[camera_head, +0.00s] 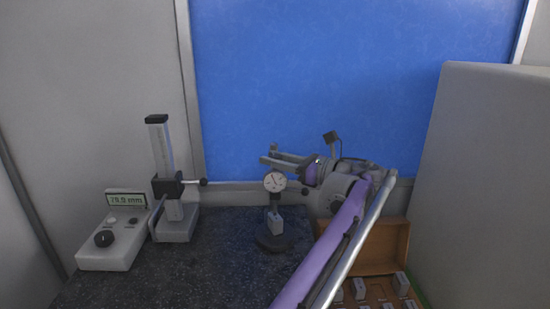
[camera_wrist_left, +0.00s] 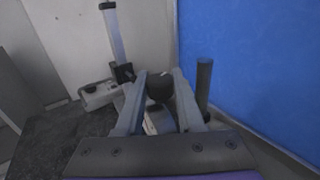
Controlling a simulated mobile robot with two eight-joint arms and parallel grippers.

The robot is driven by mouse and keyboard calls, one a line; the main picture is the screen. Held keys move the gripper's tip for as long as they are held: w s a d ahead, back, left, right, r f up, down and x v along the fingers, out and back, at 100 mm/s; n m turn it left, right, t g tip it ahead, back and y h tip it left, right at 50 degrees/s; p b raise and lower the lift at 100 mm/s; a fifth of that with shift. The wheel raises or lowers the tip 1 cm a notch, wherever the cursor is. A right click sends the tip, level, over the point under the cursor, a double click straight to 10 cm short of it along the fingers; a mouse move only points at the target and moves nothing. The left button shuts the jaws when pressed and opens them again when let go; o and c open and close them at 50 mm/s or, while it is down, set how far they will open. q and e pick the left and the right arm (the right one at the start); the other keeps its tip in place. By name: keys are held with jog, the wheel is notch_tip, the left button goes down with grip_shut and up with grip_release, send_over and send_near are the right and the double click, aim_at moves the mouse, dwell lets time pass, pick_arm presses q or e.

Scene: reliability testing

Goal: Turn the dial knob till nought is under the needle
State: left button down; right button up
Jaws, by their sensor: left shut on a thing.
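A dial gauge (camera_head: 275,181) with a round white face and a dark needle stands upright on a black stand (camera_head: 270,242). Its figures are too small to read. My left gripper (camera_head: 272,155) is at the top of the gauge, its fingers reaching in from the right. In the left wrist view the two grey fingers close on a dark rounded part, the dial knob (camera_wrist_left: 160,87), between their tips. The fingers hide part of it. A small grey block (camera_head: 275,222) is at the stand below the dial. My right gripper is not in view.
At left are a height stand with a column (camera_head: 161,150) and a control box (camera_head: 110,245) with a black knob and green readout. An open wooden case (camera_head: 375,255) with metal blocks lies at right, beside a tall grey cabinet (camera_head: 490,170). The dark slab's front middle is clear.

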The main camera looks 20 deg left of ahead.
pick_arm(q)
jog(key=shift+r, duration=0.15)
jog(key=c, duration=0.5)
grip_release()
jog(key=d, duration=0.3)
jog(key=s+d, duration=0.1)
jog(key=d, duration=0.6)
jog(key=shift+s+d, duration=0.2)
jog(key=shift+d, duration=0.15)
